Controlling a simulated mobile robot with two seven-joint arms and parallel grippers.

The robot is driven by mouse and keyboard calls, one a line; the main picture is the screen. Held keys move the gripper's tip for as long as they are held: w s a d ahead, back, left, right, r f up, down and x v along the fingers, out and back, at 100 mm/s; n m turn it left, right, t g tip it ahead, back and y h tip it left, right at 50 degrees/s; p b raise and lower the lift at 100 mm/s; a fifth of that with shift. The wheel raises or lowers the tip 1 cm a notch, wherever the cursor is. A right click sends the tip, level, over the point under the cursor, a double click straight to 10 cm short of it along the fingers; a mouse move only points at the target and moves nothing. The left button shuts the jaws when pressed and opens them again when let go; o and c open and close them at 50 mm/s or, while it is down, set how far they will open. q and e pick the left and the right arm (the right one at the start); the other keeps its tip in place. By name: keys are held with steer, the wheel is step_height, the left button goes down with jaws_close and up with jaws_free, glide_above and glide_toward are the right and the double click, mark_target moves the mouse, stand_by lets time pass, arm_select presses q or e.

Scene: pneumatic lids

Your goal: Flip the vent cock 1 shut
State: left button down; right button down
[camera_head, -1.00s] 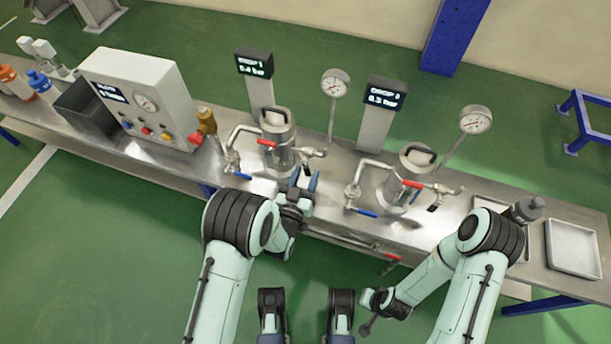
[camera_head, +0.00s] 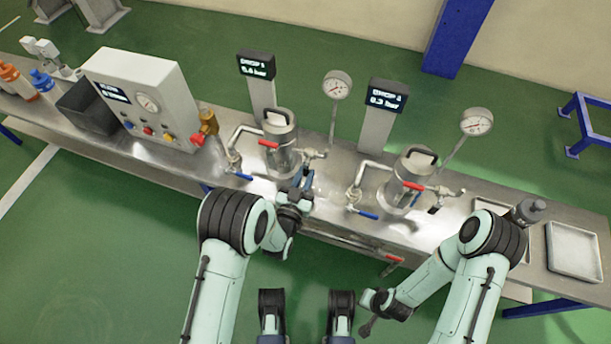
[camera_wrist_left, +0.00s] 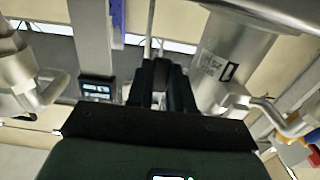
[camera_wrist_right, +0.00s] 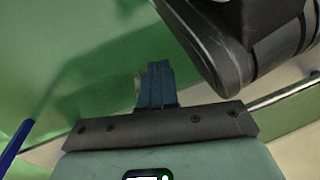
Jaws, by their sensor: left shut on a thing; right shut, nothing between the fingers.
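My left gripper (camera_head: 304,178) is shut at this cock, just right of the vessel. My right gripper (camera_head: 367,327) is low in front of the bench. In the right wrist view its blue fingers (camera_wrist_right: 155,84) are shut and empty.
Vessel 2 (camera_head: 407,180) stands to the right with a similar valve set. Gauges on stalks and display posts (camera_head: 262,90) rise behind. A control box (camera_head: 143,98) stands at left; trays (camera_head: 574,250) lie at right. A red-handled valve (camera_head: 391,258) hangs at the bench front.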

arm_select(q)
steer(key=c, duration=1)
jaws_free()
steer(key=p+v, duration=0.2)
steer(key=v, duration=1.1)
steer(key=shift+s, duration=0.2)
arm_select(e)
steer(key=w+r+t, duration=0.1)
steer(key=w+r, duration=0.3)
steer(key=shift+w+a+t, duration=0.3)
arm_select(q)
steer(key=shift+a, duration=0.1)
